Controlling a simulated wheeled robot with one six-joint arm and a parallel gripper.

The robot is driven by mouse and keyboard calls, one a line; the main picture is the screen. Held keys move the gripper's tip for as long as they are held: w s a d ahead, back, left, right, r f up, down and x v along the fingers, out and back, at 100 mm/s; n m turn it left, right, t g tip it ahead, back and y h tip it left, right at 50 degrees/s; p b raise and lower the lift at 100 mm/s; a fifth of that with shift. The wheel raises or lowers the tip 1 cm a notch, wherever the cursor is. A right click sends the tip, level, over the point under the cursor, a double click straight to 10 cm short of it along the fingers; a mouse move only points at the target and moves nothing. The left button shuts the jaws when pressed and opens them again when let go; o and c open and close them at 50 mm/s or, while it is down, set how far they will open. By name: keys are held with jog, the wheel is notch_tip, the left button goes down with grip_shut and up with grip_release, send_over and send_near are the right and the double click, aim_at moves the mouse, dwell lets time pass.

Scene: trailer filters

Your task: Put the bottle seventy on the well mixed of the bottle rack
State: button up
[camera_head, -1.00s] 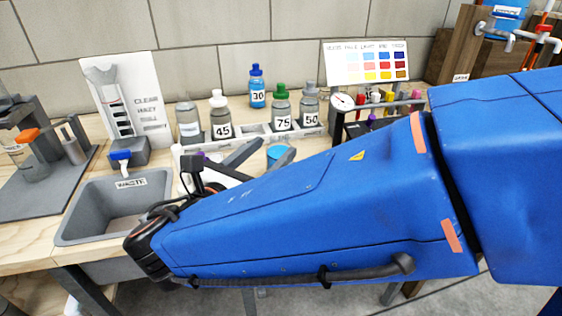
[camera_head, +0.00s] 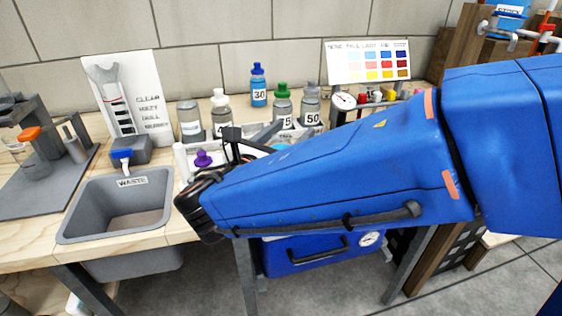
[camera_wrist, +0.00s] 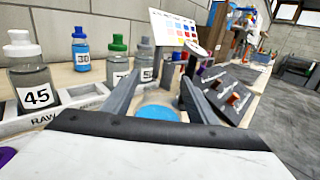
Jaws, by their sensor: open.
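The bottle rack (camera_head: 240,132) is a pale strip along the bench, and the wrist view shows its front lettered RAW (camera_wrist: 42,120). A white-capped bottle 45 (camera_wrist: 34,80), a green-capped bottle (camera_head: 282,104) and a grey-capped bottle 50 (camera_head: 311,103) stand along it. No label reading 70 is legible, and I cannot make out the well mixed place. A purple cap (camera_head: 203,159) shows left of my wrist. My gripper (camera_wrist: 161,80) is open, with a round blue thing (camera_wrist: 158,113) low between its fingers, not visibly gripped. My arm hides part of the rack.
A blue-capped bottle 30 (camera_head: 258,86) stands behind the rack. A grey waste sink (camera_head: 125,205) is at left. A colour chart (camera_head: 368,62) and a dial gauge (camera_head: 343,101) are at right. The wrist view shows a dark tray (camera_wrist: 235,92) of small items.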

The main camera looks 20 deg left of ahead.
jog(key=shift+c, duration=0.4)
grip_shut()
jog(key=shift+r, duration=0.1)
